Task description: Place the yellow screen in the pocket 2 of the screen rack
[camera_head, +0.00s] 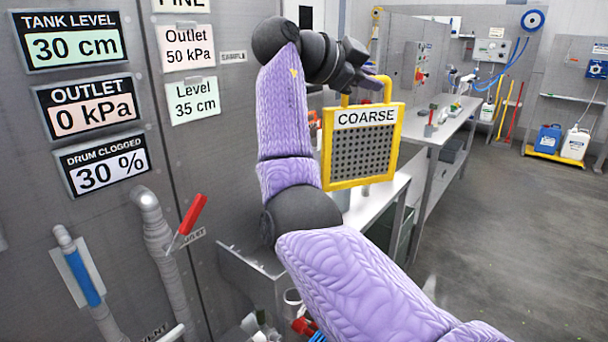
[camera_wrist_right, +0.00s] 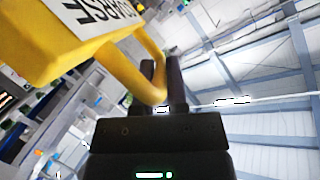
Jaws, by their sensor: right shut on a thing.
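The yellow screen (camera_head: 397,148) has a dark perforated plate and a white label reading COARSE. It hangs upright in the air in the head view. My right gripper (camera_head: 372,84) is shut on the handle at its top. In the right wrist view the yellow screen (camera_wrist_right: 60,35) is at the upper left, and its handle passes between the fingers of my right gripper (camera_wrist_right: 165,85). My left gripper is not in view. I cannot make out the screen rack or its pocket 2 in these frames.
A grey panel wall with gauge labels (camera_head: 100,110), pipes (camera_head: 160,235) and a red-handled valve (camera_head: 190,218) stands close on the left. A workbench (camera_head: 445,125) lies behind the screen. The grey floor (camera_head: 510,220) at the right is clear.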

